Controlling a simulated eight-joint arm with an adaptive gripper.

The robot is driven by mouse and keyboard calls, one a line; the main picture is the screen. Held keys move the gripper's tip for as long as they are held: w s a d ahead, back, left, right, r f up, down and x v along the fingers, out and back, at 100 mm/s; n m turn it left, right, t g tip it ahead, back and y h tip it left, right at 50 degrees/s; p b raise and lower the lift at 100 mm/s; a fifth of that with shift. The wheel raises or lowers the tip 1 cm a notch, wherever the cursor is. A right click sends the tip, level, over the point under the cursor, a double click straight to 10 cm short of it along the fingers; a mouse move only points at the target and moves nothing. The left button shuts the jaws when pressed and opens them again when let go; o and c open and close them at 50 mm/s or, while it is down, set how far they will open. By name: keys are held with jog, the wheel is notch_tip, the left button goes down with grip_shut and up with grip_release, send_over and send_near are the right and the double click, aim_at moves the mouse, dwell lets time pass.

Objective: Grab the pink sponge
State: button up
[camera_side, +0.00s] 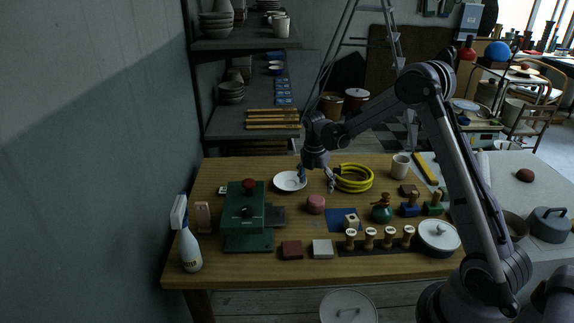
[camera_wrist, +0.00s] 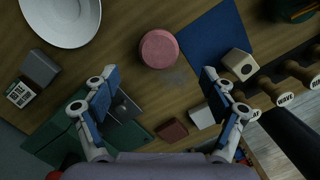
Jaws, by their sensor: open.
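The pink sponge (camera_side: 316,204) is a short round block lying on the wooden table, right of the green press. In the wrist view the sponge (camera_wrist: 159,49) lies at the upper middle, beyond the fingertips and roughly centred between them. My gripper (camera_side: 316,181) is above the table, just behind and above the sponge in the side view. In the wrist view my gripper (camera_wrist: 159,82) has its two fingers wide apart with nothing between them. The sponge is fully visible and apart from the fingers.
A white plate (camera_side: 290,181) and a yellow coiled hose (camera_side: 354,178) flank my gripper. The green press (camera_side: 247,226) stands left. A blue mat (camera_side: 336,221) with a wooden cube (camera_side: 351,221) and several stamps (camera_side: 370,238) lie right and front.

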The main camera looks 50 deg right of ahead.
aim_at(316, 199)
jog(key=shift+w+d+f, duration=0.1)
jog(key=shift+d+f, duration=0.1)
jog(key=shift+f, duration=1.2)
jog(key=shift+d+f, duration=0.2)
jog(key=shift+f, duration=1.15)
jog(key=shift+w+d+f, duration=0.1)
jog(key=shift+d+f, duration=0.1)
jog(key=shift+f, duration=1.2)
jog(key=c, duration=1)
